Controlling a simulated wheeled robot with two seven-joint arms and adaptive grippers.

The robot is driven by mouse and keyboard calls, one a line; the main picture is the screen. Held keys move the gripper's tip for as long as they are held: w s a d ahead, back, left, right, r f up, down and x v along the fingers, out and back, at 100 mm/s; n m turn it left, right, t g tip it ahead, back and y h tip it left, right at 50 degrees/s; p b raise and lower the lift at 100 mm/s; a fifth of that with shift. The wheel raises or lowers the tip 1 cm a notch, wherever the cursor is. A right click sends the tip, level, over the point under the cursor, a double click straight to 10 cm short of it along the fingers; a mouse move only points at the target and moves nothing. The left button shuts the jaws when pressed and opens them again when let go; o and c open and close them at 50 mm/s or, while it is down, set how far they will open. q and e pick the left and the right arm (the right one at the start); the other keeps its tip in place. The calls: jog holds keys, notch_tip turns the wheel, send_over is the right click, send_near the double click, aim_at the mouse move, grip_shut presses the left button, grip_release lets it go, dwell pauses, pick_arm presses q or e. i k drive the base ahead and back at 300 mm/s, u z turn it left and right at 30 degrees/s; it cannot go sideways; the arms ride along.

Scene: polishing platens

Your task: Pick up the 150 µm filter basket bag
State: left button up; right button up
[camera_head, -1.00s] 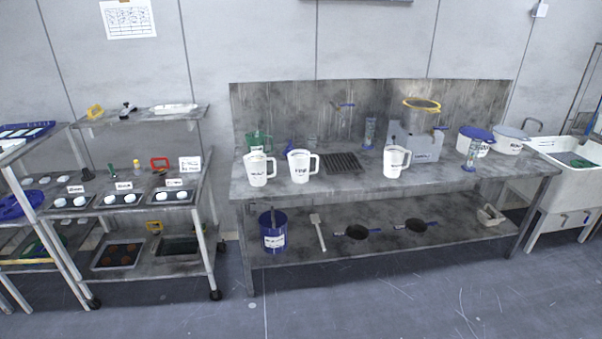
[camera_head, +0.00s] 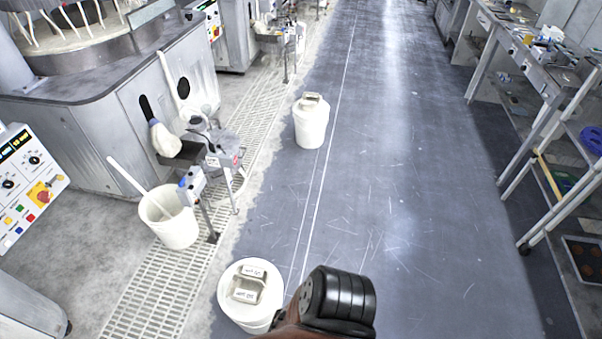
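I cannot make out any thing marked 150 µm in the head view now. A white bucket (camera_head: 236,317) stands on the floor at the bottom. On top of it sits a beige boxy item (camera_head: 247,287) with small white labels, too small to read. A second white bucket (camera_head: 311,128) stands farther along the floor and also bears a beige item (camera_head: 312,101). I cannot tell whether either beige item is the filter basket bag. A dark, jointed part of my arm shows at the bottom middle. Neither of my grippers is in view.
Grey machines line the left, with a control panel (camera_head: 30,182) at the edge. A cart (camera_head: 540,185) stands on the right. The blue-grey aisle floor (camera_head: 390,190) between is clear.

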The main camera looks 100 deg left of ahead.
aim_at(310, 102)
jog(key=u, duration=0.55)
jog(key=i, duration=1.55)
jog(key=u, duration=1.9)
jog(key=i, duration=0.9)
jog(key=u, duration=1.65)
jog(key=i, duration=0.85)
jog(key=u, duration=0.4)
